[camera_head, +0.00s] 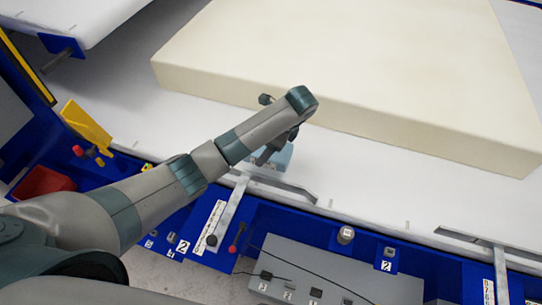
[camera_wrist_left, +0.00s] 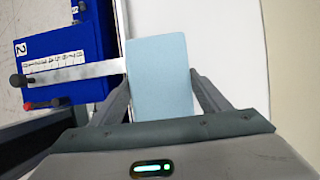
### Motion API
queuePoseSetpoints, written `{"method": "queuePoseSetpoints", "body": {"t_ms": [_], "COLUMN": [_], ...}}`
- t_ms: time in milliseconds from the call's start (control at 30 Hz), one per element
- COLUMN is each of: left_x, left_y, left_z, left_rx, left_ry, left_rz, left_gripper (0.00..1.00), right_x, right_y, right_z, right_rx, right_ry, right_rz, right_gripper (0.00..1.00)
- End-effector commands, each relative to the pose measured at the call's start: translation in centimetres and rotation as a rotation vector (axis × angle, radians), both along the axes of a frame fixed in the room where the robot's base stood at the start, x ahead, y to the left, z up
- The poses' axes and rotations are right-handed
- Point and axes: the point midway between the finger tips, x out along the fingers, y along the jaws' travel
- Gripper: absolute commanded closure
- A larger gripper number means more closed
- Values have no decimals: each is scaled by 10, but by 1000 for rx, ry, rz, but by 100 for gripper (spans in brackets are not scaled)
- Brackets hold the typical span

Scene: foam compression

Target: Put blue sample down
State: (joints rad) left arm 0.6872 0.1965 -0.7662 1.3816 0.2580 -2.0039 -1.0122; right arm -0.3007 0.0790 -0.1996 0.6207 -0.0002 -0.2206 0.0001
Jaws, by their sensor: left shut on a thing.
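The blue sample (camera_wrist_left: 160,75) is a pale blue block between the two fingers of my left gripper (camera_wrist_left: 160,98) in the left wrist view. My left gripper is shut on it. In the head view the sample (camera_head: 283,158) shows partly below my left wrist, near the front edge of the white table (camera_head: 370,160). My arm and gripper hide much of it there. I cannot tell whether it touches the table. My right gripper is in neither view.
A large cream foam block (camera_head: 340,70) lies on the table behind my left gripper. A metal bar (camera_head: 228,212) beside a ruler runs across the blue front edge. A grey control box (camera_head: 330,270) is in front. A yellow part (camera_head: 87,127) and red bin (camera_head: 42,184) are at left.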

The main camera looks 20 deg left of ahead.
Motion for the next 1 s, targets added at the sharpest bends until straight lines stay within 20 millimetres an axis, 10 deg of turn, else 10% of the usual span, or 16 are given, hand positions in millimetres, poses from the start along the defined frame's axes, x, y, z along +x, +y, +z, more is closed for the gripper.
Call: {"method": "queuePoseSetpoints", "body": {"t_ms": [300,1000], "left_x": [38,41], "left_y": [1,2], "left_z": [-20,-45], "left_rx": [1,1], "left_ry": [0,3], "left_rz": [0,1], "left_gripper": [51,51], "right_x": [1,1], "right_y": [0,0], "right_z": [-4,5], "right_rx": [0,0], "right_ry": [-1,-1], "right_rz": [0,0], "right_gripper": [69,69]}}
